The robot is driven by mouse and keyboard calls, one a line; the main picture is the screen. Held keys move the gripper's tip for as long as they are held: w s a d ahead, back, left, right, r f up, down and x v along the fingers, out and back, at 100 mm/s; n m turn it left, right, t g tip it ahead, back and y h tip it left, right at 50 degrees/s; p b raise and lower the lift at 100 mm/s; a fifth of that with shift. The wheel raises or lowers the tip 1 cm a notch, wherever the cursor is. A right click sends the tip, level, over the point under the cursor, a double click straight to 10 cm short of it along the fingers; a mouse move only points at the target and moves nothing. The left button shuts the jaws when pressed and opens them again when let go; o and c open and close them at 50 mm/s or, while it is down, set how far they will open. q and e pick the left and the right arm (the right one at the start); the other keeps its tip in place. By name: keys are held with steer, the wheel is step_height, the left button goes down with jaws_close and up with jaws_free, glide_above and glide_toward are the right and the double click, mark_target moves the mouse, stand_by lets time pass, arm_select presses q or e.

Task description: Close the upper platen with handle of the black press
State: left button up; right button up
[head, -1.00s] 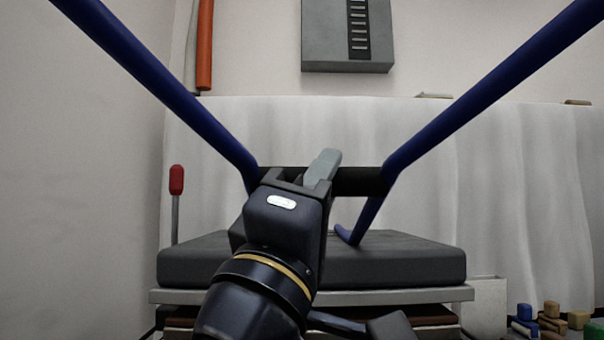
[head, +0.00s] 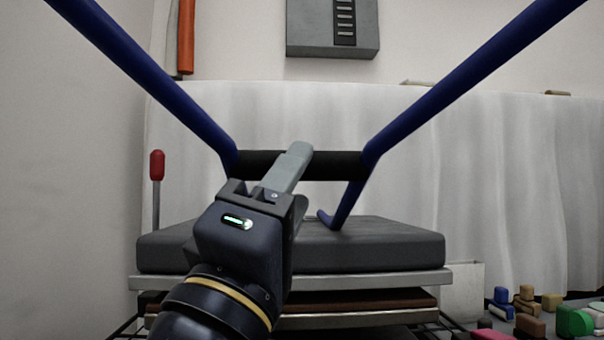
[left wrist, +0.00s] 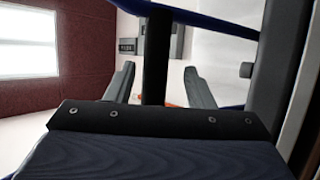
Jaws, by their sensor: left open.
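The black press has a dark grey upper platen block (head: 390,246) over a light metal plate, with a brown layer below. A blue handle frame (head: 452,95) rises from it, joined by a black grip bar (head: 338,165). My left gripper (head: 297,175) is open at the bar's middle, one grey finger crossing over it. In the left wrist view the black bar (left wrist: 156,50) runs between the two spread fingers, with space on both sides. The gripper hides part of the platen's left half. My right gripper is out of view.
A red-knobbed lever (head: 157,165) stands at the press's left. A white container (head: 464,290) stands right of the press, with several coloured blocks (head: 530,312) further right. A white curtain (head: 480,190) and a grey wall box (head: 333,28) are behind.

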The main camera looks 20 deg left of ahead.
arm_select(q)
steer(key=v, duration=0.4)
steer(key=shift+s+f, duration=0.3)
